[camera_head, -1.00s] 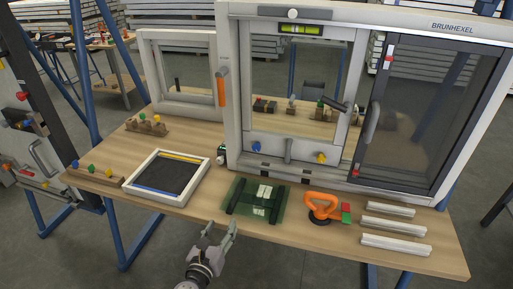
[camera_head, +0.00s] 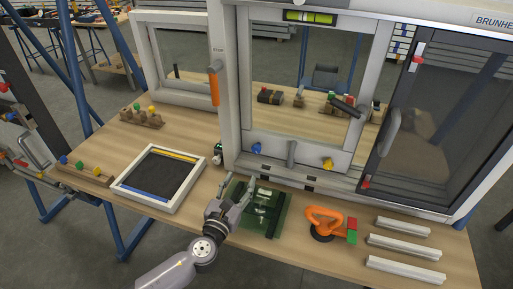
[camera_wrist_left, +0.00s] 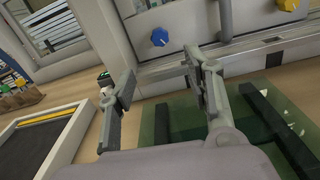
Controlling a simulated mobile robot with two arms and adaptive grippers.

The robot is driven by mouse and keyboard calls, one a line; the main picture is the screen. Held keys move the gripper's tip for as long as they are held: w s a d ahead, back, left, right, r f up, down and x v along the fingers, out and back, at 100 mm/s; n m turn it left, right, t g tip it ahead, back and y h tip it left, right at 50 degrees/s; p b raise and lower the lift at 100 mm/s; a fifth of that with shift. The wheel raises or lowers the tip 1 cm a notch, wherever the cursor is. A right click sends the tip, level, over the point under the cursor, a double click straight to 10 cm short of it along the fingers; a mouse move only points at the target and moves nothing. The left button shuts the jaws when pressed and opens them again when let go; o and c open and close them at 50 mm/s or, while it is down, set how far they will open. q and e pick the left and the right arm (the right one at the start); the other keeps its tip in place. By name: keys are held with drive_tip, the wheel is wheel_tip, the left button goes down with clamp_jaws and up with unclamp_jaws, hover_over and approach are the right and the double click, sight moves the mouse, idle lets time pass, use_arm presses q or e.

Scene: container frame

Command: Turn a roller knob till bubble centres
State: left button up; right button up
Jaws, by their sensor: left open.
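The sash frame (camera_head: 240,110) has a blue roller knob (camera_head: 257,148) low on its left and a yellow roller knob (camera_head: 327,163) low on its right. A yellow-green level (camera_head: 310,17) is on the top rail; its bubble is too small to place. My left gripper (camera_head: 237,185) is open and empty, below and slightly left of the blue knob, over the edge of a green mat. In the left wrist view the blue knob (camera_wrist_left: 159,37) shows beyond and between the open fingers (camera_wrist_left: 158,72), apart from them. The yellow knob (camera_wrist_left: 289,4) is at the top right. My right gripper is out of view.
A grey handle (camera_head: 292,153) stands between the knobs.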

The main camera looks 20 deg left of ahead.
use_arm(q)
approach(255, 151)
drive_tip(key=shift+w+d+r, duration=0.1)
drive_tip(key=shift+w+r, duration=0.1)
drive_tip(key=shift+w, duration=0.65)
drive_tip(key=w, duration=0.7)
drive_tip(key=shift+w+d+f, duration=0.1)
drive_tip(key=shift+w+f, duration=0.05)
drive_tip(key=shift+w, duration=0.55)
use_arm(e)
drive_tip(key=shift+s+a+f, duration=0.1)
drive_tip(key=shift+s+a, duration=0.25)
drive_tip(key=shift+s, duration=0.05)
use_arm(q)
drive_tip(key=shift+c, duration=0.3)
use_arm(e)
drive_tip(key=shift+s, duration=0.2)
use_arm(q)
drive_tip(key=c, duration=0.6)
clamp_jaws()
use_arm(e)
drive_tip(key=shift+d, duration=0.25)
